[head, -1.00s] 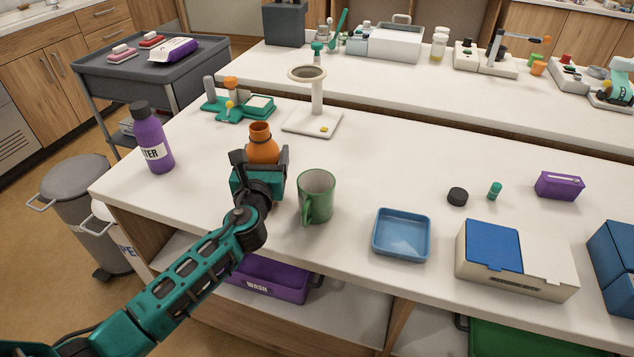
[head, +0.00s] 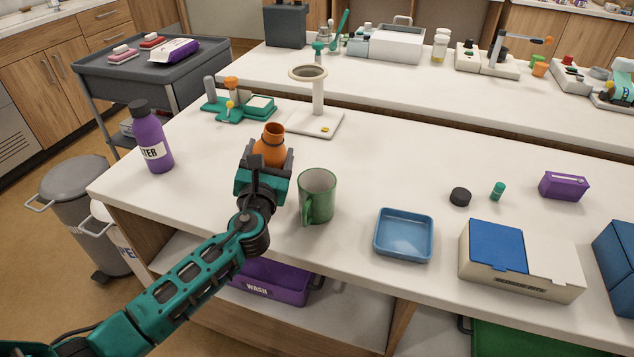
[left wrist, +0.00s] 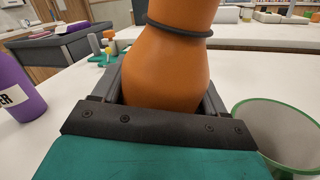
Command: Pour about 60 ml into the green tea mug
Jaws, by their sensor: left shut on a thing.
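The green tea mug (head: 318,194) stands upright on the white counter in the head view, its handle toward the front. In the left wrist view its open rim (left wrist: 281,132) shows at the right, and the part of the inside in view is pale. My left gripper (head: 266,163) is shut on an orange bottle (head: 270,146) with an open neck, just left of the mug and apart from it. The bottle also fills the middle of the left wrist view (left wrist: 166,68) and looks about upright. Its contents are hidden. My right gripper is in neither view.
A purple labelled bottle (head: 151,138) stands at the left. A white stand with a ring (head: 318,100) is behind the orange bottle. A blue tray (head: 403,236) sits right of the mug, with a black cap (head: 460,197) beyond. The counter between is clear.

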